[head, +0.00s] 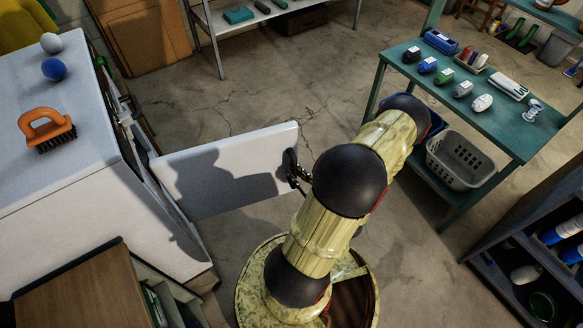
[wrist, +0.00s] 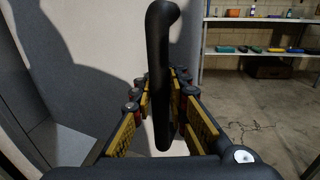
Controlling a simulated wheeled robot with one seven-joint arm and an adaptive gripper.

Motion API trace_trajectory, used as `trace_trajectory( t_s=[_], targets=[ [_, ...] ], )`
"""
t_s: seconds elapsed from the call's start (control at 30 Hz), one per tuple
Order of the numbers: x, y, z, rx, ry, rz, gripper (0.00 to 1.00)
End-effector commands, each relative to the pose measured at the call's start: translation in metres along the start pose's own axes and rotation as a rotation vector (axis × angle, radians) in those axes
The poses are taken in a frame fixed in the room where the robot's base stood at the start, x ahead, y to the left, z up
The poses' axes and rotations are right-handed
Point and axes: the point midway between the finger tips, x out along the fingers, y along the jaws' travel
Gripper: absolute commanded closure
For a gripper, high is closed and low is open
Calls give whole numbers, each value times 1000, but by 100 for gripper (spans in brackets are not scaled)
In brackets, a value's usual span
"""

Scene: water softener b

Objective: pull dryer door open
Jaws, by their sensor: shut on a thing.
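The white dryer (head: 60,200) stands at the left in the head view. Its door (head: 255,150) is swung well out from the front, to the right, with my arm's shadow across it. My gripper (head: 297,172) is at the door's free right edge. In the wrist view, my gripper (wrist: 163,105) has its yellow-padded fingers on both sides of a dark upright bar handle (wrist: 160,50) and is shut on it. The door's grey face (wrist: 75,50) fills the left of that view. The handle is mostly hidden by my gripper in the head view.
An orange brush (head: 47,127) and two balls (head: 53,69) lie on the dryer. A wooden cabinet (head: 85,290) is at the front left. A teal table (head: 515,135) and a dark shelf (head: 530,240) stand at the right. The floor (head: 225,100) beyond the door is clear.

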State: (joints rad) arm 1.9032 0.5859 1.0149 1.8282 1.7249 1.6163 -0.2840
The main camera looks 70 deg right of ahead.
Motion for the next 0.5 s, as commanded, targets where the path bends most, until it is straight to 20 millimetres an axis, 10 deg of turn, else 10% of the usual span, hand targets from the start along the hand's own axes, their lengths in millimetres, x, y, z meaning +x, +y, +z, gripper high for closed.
trace_trajectory(
  t_s=[0.33,0.37,0.5],
  targets=[
    [-1,-5,1,-9,-2,-8,100],
    [-1,-5,1,-9,-2,-9,85],
    [-1,-4,1,-7,-1,-7,77]
  ],
)
